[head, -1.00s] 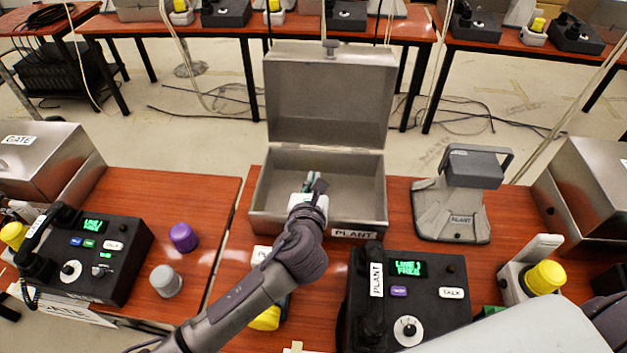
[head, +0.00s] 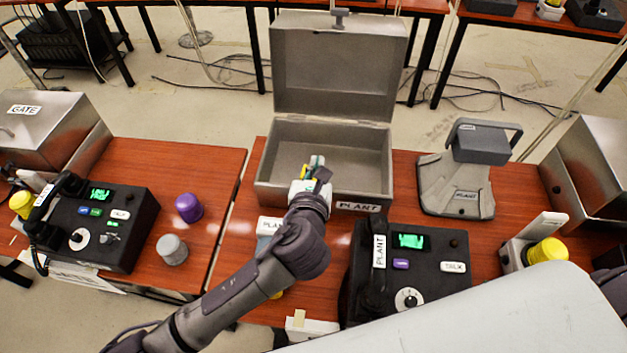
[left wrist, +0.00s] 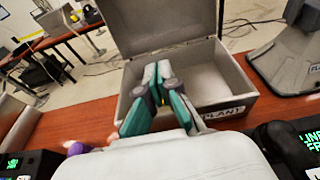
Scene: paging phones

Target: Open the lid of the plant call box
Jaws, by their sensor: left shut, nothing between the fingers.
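The plant call box (head: 355,204) is a grey metal box with a "PLANT" label on its front, standing on the red-brown table. Its lid (head: 340,70) stands open, upright at the back, and the inside looks empty. My left gripper (head: 316,162) is at the box's front left edge, over the opening in the head view. In the left wrist view the box (left wrist: 215,80) is ahead of the fingers, and the left gripper (left wrist: 158,70) is shut with nothing between its fingers. My right gripper does not show.
A plant phone (head: 410,265) stands in front of the box to the right. A grey plant stand (head: 455,190) is to its right. A gate phone (head: 90,225), a purple knob (head: 189,207) and a grey knob (head: 172,249) are on the left table. A gap separates the tables.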

